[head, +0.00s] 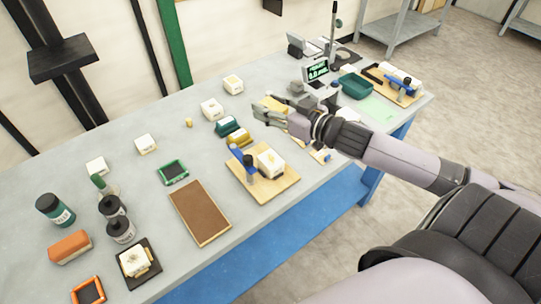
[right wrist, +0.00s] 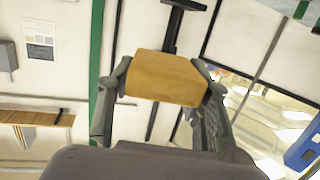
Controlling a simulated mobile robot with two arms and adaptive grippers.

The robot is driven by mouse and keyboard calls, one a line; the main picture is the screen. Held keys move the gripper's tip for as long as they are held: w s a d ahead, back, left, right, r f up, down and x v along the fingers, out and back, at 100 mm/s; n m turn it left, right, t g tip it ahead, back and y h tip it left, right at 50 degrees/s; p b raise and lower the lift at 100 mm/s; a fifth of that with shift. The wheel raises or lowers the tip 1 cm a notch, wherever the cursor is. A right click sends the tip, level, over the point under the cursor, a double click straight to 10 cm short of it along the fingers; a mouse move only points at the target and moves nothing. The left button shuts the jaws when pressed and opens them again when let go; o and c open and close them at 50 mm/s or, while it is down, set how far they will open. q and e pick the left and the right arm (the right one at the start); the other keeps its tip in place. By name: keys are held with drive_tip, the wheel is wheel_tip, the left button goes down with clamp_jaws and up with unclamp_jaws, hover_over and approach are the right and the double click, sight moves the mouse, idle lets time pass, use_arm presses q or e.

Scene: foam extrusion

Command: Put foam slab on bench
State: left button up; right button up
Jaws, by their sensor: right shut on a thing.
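My right gripper (head: 264,111) reaches in from the right over the far middle of the grey bench (head: 120,185). It is shut on a yellow-tan foam slab (right wrist: 166,77), which sits between its two fingers in the right wrist view. In the head view the slab (head: 271,103) shows partly, with the fingers covering some of it. It appears held above the bench top; the exact gap cannot be told. My left gripper is not in view.
A wooden board with a white block and blue clamp (head: 262,187) and a brown tray (head: 199,213) lie nearer. White blocks, dark jars (head: 120,230) and an orange block (head: 70,247) stand left.

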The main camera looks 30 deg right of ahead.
sight(271, 159)
wheel_tip(271, 159, down, 16)
drive_tip(key=shift+f+p, duration=0.1)
drive_tip(key=shift+p, duration=0.65)
drive_tip(key=shift+f+p, duration=0.3)
drive_tip(key=shift+f, duration=0.5)
drive_tip(key=shift+f, duration=0.1)
drive_tip(key=shift+f, duration=0.15)
drive_tip(key=o, duration=0.9)
